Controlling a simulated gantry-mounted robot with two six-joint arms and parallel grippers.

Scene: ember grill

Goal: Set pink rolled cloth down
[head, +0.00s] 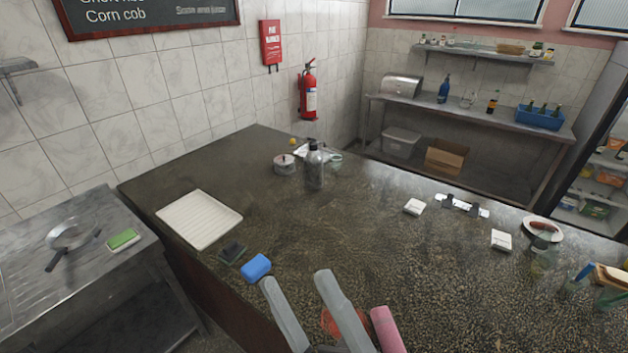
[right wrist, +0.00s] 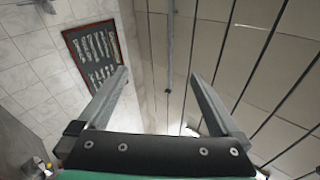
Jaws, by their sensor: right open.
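The pink rolled cloth (head: 388,330) is at the bottom edge of the head view, just right of my right gripper (head: 296,278), and is cut off by the frame. It seems to rest on the dark counter (head: 370,230); its contact is not clearly seen. The right gripper's two grey fingers are spread apart with nothing between them, beside the cloth and not around it. In the right wrist view the open gripper (right wrist: 158,76) faces the wall and ceiling, with no cloth visible. My left gripper is not in view.
A blue block (head: 256,268) lies left of the fingers, and a reddish item (head: 330,320) is partly hidden behind them. A white tray (head: 199,219), a grey bottle (head: 315,165) and small white boxes (head: 501,240) stand farther off. The counter's middle is clear.

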